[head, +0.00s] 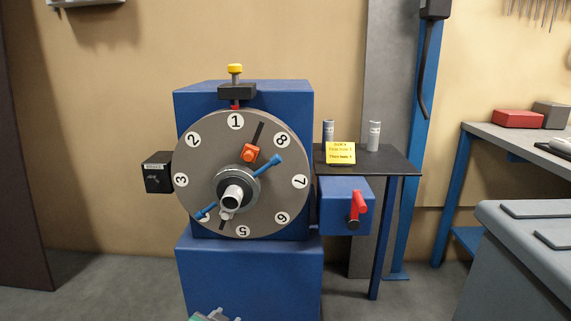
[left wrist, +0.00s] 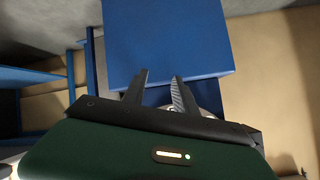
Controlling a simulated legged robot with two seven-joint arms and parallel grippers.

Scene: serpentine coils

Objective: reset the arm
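A grey dial (head: 268,208) with numbers around its rim is on the front of a blue machine (head: 290,97). A blue bar (head: 266,166) crosses the dial from upper right to lower left, behind a pale hub (head: 232,196). My left gripper (left wrist: 158,80) is open in the left wrist view, its two dark fingers apart with nothing between them. A blue block surface (left wrist: 168,40) fills the view beyond the fingertips. My right gripper is not in view.
A yellow-topped plunger (head: 235,70) stands above the dial. A red handle (head: 358,205) is on a blue box to the right. A dark side table (head: 388,160) holds a yellow note (head: 340,153) and two cylinders. A grey workbench (head: 520,240) stands at the right.

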